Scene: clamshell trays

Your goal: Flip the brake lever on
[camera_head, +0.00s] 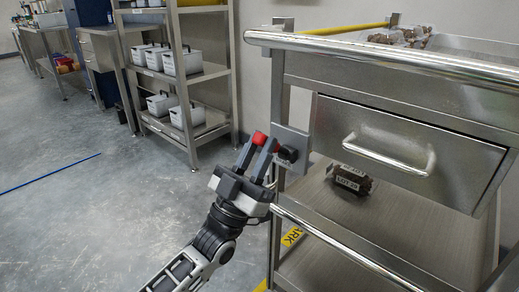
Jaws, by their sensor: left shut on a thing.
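The brake lever (260,138) shows as a red tip at my fingertips, in front of a black pivot on a grey plate (293,141) on the cart's left front post. My left gripper (258,152) reaches up from the bottom and is shut on the lever. The fingers hide most of the lever, so I cannot tell its exact angle. My right gripper is out of view.
The steel cart (400,62) fills the right side, with a closed drawer (390,128) and rail handle. A labelled brown pack (349,180) lies on its shelf. A shelf rack (205,75) with white bins stands behind. The floor at left is clear.

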